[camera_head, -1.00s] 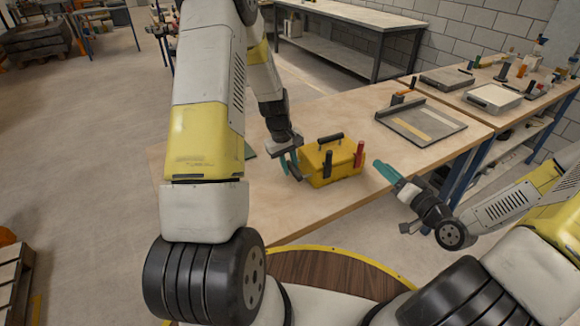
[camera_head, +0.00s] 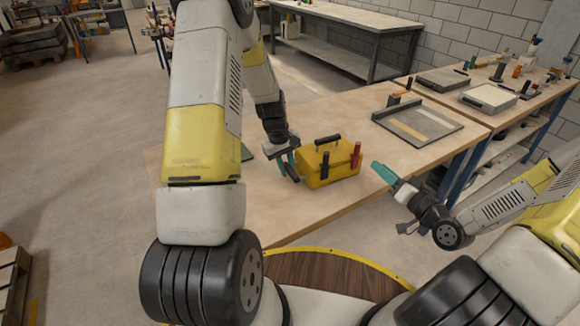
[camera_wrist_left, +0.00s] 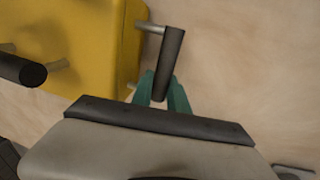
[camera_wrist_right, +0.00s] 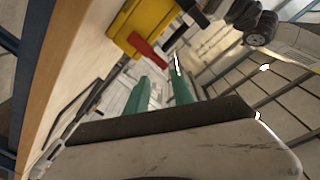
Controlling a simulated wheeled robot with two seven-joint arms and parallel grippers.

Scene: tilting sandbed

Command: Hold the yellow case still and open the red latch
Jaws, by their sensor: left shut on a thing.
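The yellow case (camera_head: 343,168) stands upright on the wooden workbench. It has a black top handle, a black upright piece at the front, and a black side handle (camera_wrist_left: 172,60) on its left end. The red latch (camera_head: 356,156) is upright at the case's right end; it also shows in the right wrist view (camera_wrist_right: 148,50). My left gripper (camera_head: 290,168) is at the left end, its teal fingers (camera_wrist_left: 162,88) shut on the side handle. My right gripper (camera_head: 376,167) is right of the latch, apart from it. Its teal fingers (camera_wrist_right: 160,90) are spread and empty.
A grey tray-like fixture (camera_head: 418,122) lies behind the case on the workbench (camera_head: 245,212). A second bench at the right carries trays and tools. Bare bench surface lies in front of the case.

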